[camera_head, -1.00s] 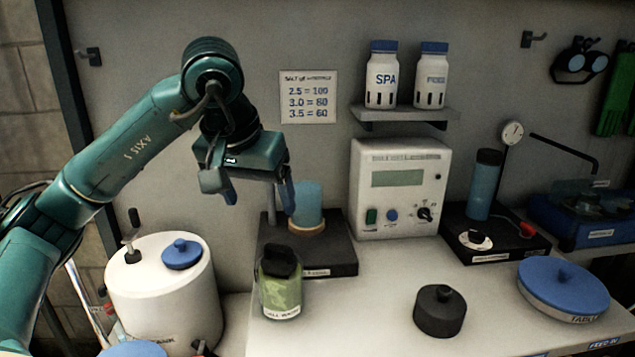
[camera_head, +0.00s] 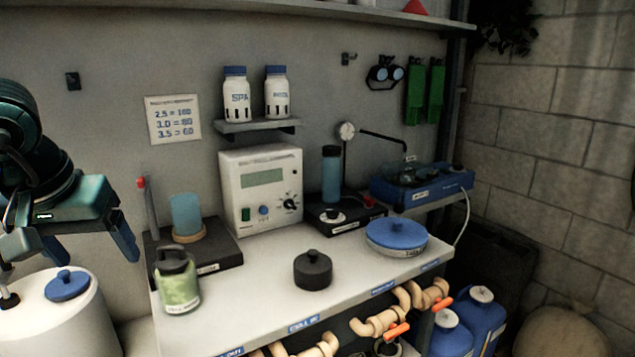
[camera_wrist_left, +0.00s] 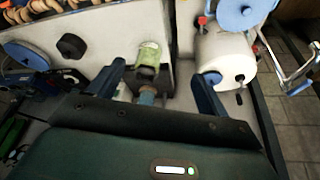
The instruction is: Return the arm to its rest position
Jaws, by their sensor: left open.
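My left gripper (camera_head: 78,250) is at the left edge of the head view, above the white tank (camera_head: 45,315) with the blue lid knob. Its two blue fingers are apart with nothing between them. In the left wrist view the open fingers (camera_wrist_left: 155,85) point down towards the bench, with the green bottle (camera_wrist_left: 149,54) beyond and between them, not touched. The green bottle also stands upright on the bench front in the head view (camera_head: 178,288). Most of my left arm is outside the head view. My right gripper is not in view.
On the bench are a black stand (camera_head: 222,258) with a blue cylinder (camera_head: 186,214), a white control box (camera_head: 262,185), a black lidded pot (camera_head: 313,270) and a blue-lidded dish (camera_head: 396,235). A shelf (camera_head: 258,126) holds two white bottles. Pipes (camera_head: 380,322) run below the bench front.

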